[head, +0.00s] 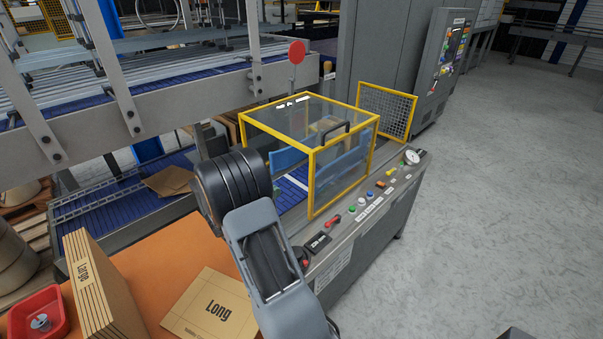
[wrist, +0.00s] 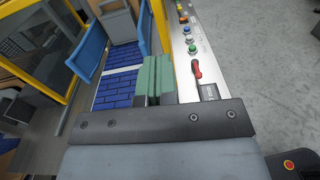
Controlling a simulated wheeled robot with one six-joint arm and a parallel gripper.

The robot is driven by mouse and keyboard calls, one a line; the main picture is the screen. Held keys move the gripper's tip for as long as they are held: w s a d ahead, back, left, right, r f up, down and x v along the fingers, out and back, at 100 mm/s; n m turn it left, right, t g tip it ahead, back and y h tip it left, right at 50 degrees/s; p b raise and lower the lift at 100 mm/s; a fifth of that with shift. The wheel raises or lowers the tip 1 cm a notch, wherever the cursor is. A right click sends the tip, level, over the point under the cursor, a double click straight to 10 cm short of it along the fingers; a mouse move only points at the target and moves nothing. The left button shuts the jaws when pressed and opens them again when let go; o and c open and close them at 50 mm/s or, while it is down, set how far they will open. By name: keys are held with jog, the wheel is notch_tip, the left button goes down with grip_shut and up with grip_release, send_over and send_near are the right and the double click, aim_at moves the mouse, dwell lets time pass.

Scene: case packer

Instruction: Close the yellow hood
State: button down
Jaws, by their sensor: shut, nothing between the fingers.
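The yellow hood (head: 312,150) is a box-like yellow frame with clear panels over the blue conveyor. Its top panel lies about level, and its lower front edge is near the button panel. In the wrist view yellow frame posts (wrist: 162,35) show at the top. My gripper (wrist: 153,62) has its green fingers together with nothing between them, over the blue conveyor (wrist: 118,88) and left of the control panel. In the head view my arm hides the gripper, and I cannot tell whether it touches the hood.
The control panel (head: 385,190) with buttons, a red switch (head: 333,220) and a gauge runs along the hood's right side. A mesh guard (head: 386,111) stands behind. Flat cartons (head: 212,305) and a red tray (head: 38,315) are at the front left. The floor at right is clear.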

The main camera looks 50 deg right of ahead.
aim_at(310, 170)
jog(key=shift+n+t+h, duration=0.3)
jog(key=shift+n, duration=0.1)
jog(key=d+p, duration=0.1)
jog(key=d, duration=0.3)
jog(key=d+p, duration=0.1)
jog(key=d, duration=0.3)
jog(key=s+d+p, duration=0.1)
jog(key=d, duration=0.3)
jog(key=shift+d, duration=0.4)
jog(key=shift+d+f+p, duration=0.15)
jog(key=shift+d+p, duration=0.3)
jog(key=shift+d, duration=0.35)
